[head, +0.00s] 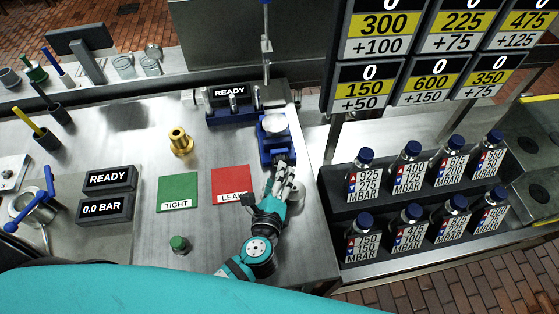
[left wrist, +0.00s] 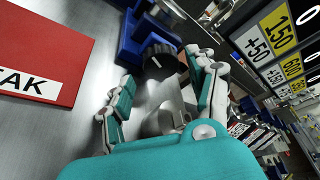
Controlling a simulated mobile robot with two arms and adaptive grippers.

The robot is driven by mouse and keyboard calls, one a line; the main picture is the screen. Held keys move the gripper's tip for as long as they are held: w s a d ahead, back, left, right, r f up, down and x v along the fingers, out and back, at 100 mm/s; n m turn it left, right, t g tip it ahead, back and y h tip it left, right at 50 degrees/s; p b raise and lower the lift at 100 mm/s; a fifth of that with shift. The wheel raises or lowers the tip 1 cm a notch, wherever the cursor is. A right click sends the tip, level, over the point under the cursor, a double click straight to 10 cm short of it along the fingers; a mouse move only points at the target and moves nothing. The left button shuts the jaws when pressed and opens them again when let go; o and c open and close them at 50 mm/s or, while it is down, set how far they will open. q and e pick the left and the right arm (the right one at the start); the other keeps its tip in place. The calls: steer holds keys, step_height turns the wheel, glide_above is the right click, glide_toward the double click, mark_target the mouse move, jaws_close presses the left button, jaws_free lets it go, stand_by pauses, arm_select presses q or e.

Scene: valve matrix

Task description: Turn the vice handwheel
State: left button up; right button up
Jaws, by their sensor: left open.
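The blue vice (head: 268,150) stands on the metal bench in the head view, with a round pale metal piece at its top. Its dark ribbed handwheel (left wrist: 160,56) with a white mark faces me in the left wrist view. My left gripper (head: 283,168) is at the near end of the vice, and its fingers largely hide the handwheel in the head view. In the left wrist view the open fingers (left wrist: 163,72) are spread to either side of the handwheel, which lies at or just beyond the tips. Contact cannot be told. My right gripper is not in view.
A red LEAK card (head: 231,184) and a green TIGHT card (head: 178,192) lie left of the gripper. A brass fitting (head: 180,142) stands behind them. A rack of blue-capped bottles (head: 410,213) is to the right. A READY display (head: 229,93) stands behind the vice.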

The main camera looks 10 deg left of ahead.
arm_select(q)
steer(key=x, duration=0.4)
steer(key=shift+w+p, duration=0.1)
steer(key=shift+p, duration=0.2)
steer(key=shift+w+f, duration=0.15)
steer(key=shift+w, duration=0.25)
steer(key=c, duration=0.8)
steer(key=shift+c, duration=0.3)
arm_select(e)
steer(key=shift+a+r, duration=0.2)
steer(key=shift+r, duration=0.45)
